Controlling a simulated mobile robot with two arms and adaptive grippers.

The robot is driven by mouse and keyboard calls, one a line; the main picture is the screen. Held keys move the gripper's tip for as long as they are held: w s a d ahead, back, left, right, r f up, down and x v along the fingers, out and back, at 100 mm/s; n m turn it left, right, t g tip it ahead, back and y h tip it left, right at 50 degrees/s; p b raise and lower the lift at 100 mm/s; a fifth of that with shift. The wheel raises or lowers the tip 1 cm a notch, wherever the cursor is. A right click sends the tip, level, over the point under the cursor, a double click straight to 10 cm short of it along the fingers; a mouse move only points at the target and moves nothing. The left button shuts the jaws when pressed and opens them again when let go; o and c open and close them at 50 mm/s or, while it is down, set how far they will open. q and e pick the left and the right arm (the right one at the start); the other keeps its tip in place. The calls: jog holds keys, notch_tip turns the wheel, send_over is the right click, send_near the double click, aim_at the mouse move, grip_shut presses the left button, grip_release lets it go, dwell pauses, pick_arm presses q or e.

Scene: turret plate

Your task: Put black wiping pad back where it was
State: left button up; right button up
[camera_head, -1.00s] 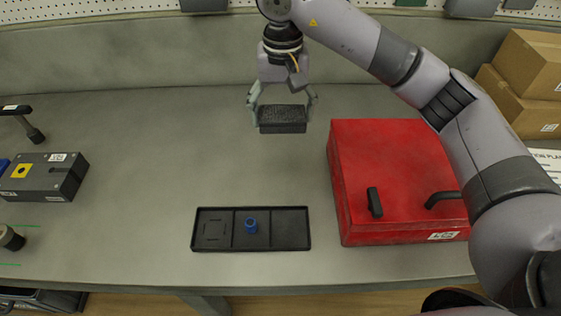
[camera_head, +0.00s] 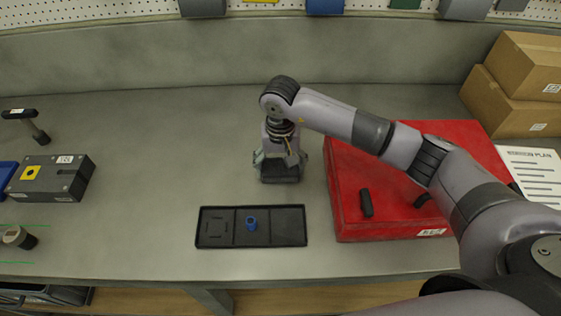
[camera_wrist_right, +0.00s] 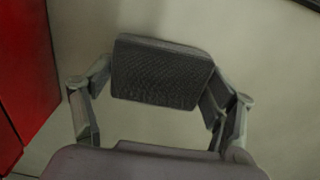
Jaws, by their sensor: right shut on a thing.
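The black wiping pad (camera_head: 281,173) is held between the fingers of my right gripper (camera_head: 280,168) in the head view, behind the black tray. It also shows in the right wrist view (camera_wrist_right: 160,72), dark and textured, with a finger at each side. I cannot tell whether it touches the table or hangs just above it. The black tray (camera_head: 214,240) has three compartments. A blue part (camera_head: 251,223) stands in its middle one. My left gripper is not in view.
A red case (camera_head: 400,180) with black handles stands right of my right gripper. A grey box (camera_head: 52,178) and a hammer-like tool (camera_head: 38,133) lie at the left. Cardboard boxes (camera_head: 510,85) stand at the back right. The table between the grey box and the tray is clear.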

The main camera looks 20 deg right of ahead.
jog(key=shift+f+b, duration=0.25)
jog(key=shift+b, duration=0.15)
jog(key=o, duration=1.1)
jog(key=shift+r, duration=0.1)
jog(key=shift+o, duration=0.2)
